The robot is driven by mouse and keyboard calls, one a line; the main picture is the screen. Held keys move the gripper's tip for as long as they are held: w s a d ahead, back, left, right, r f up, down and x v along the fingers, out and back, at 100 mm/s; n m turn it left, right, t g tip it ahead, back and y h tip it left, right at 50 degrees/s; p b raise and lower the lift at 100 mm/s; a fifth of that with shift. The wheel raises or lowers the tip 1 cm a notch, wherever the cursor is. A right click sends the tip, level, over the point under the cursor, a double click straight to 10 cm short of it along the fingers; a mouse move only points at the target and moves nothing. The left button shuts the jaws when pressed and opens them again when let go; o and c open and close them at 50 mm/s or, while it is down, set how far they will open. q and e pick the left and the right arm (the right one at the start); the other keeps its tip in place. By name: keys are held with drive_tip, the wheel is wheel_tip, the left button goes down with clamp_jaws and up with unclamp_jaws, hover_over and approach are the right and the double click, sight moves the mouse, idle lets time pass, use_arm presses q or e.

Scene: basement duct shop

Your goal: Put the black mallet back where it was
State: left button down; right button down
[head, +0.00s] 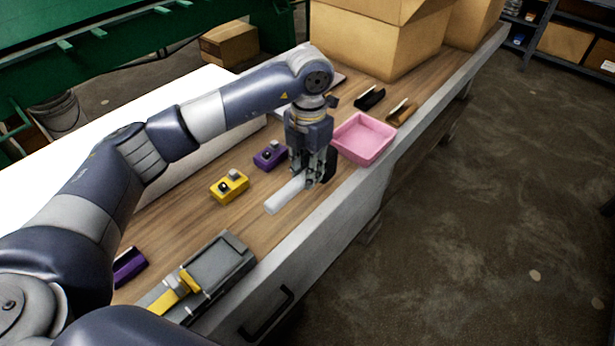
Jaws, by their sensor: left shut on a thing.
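The black mallet has a dark head (331,164) and a pale grey-white handle (284,197). In the head view it is at the workbench's front edge, next to the pink tray. My left gripper (313,184) points down and is shut on the mallet, with the head just to the right of the fingers and the handle reaching toward the lower left. The fingers hide the middle of the mallet. I cannot tell whether it touches the bench top. My right gripper is not in view.
A pink tray (364,139) stands close behind the mallet. Purple (268,155) and yellow (229,186) boxes with knobs stand to the left. A grey-and-yellow tool (216,262) lies nearer. Black (370,98) and brown (402,111) items and cardboard boxes (365,42) are farther back.

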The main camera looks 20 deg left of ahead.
use_arm(q)
drive_tip(key=shift+f+p, duration=0.5)
drive_tip(key=shift+f, duration=0.95)
drive_tip(key=shift+w+f, duration=0.1)
drive_tip(key=shift+f, duration=0.15)
drive_tip(key=shift+f, duration=0.1)
drive_tip(key=c, duration=1.8)
unclamp_jaws()
drive_tip(key=shift+f, duration=0.15)
drive_tip(key=o, duration=0.4)
